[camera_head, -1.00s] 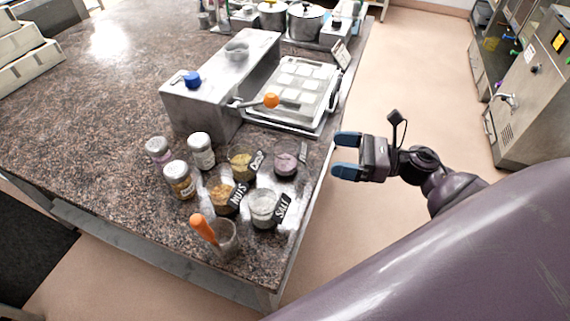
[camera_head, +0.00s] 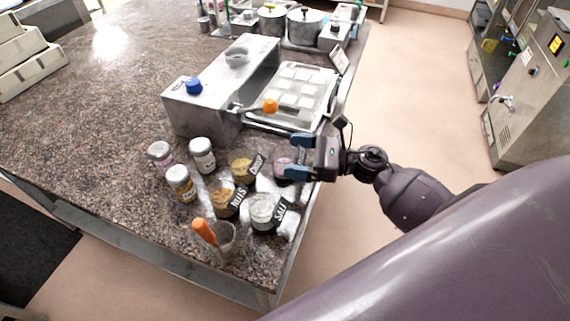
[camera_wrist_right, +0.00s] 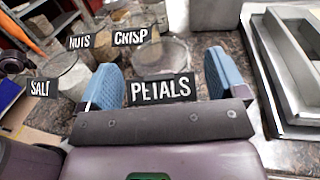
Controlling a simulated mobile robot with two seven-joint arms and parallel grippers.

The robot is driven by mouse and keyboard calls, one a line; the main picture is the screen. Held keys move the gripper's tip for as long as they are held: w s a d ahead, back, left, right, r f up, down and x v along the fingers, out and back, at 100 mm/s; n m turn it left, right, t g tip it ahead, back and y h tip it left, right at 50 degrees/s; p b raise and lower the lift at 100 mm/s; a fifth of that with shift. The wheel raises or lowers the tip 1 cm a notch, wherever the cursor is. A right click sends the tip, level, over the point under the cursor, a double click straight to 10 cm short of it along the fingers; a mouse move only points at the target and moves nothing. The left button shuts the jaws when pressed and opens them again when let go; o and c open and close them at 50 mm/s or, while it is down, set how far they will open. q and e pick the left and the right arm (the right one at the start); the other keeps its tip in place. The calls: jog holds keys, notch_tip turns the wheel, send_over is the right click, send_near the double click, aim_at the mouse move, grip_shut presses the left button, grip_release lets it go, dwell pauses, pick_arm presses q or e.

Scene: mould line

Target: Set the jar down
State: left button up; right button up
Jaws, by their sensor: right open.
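The jar closest to my right gripper is a clear glass jar with purple petals (camera_head: 281,163), standing upright on the stone counter (camera_head: 100,120) by its right edge. My right gripper (camera_head: 293,157) is open, with blue fingers pointing left at this jar. In the right wrist view the jar's black PETALS label (camera_wrist_right: 160,89) sits between the two spread fingers (camera_wrist_right: 163,75), with its glass behind. The gripper hides part of the jar in the head view, and I cannot tell whether a finger touches it. My left gripper is not in view.
Jars labelled CRISP (camera_head: 243,168), NUTS (camera_head: 224,202) and SALT (camera_head: 262,210) stand close by. A cup with an orange-handled tool (camera_head: 224,242) is in front. Lidded jars (camera_head: 202,155) stand left. A metal machine (camera_head: 215,95) and mould tray (camera_head: 300,90) lie behind.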

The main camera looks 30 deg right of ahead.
jog(key=shift+w+a, duration=0.4)
jog(key=shift+a, duration=0.15)
jog(key=c, duration=1.1)
